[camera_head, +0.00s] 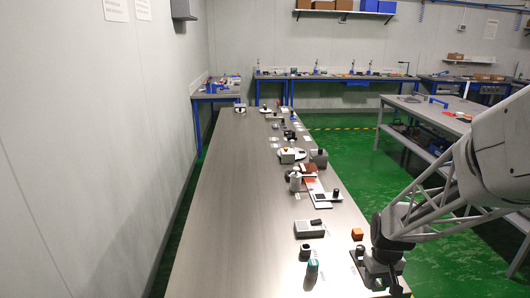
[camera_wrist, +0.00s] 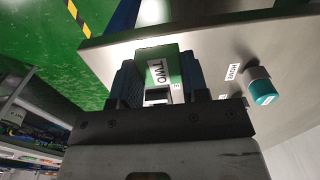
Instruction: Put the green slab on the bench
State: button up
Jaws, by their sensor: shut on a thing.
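My gripper (camera_wrist: 160,78) is shut on the green slab (camera_wrist: 165,54), which has a white label reading "TWO" and sits between the two dark fingers in the wrist view. The long grey bench (camera_head: 235,205) runs away from me in the head view, and its pale top (camera_wrist: 205,42) lies behind the slab in the wrist view. In the head view my gripper (camera_head: 378,270) is at the near right edge of the bench. The slab cannot be made out there. I cannot tell whether the slab touches the bench top.
A teal-capped cylinder (camera_head: 312,268) stands left of my gripper, and also shows in the wrist view (camera_wrist: 262,86). An orange block (camera_head: 357,234) and a grey box (camera_head: 309,229) stand just beyond. Several items line the right side. The bench's left half is clear.

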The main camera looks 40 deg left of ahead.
jog(key=w+a+r, duration=0.2)
jog(key=w+a, duration=0.5)
jog(key=w, duration=0.2)
jog(key=w+a+r, duration=0.1)
jog(key=w+a, duration=0.5)
jog(key=w, duration=0.4)
send_over(346, 221)
jog(key=shift+w+r, duration=0.1)
jog(key=shift+r, duration=0.05)
jog(key=shift+f, duration=3.1)
jog(key=shift+f, duration=0.1)
jog(key=shift+f, duration=1.8)
jog(key=shift+f, duration=0.1)
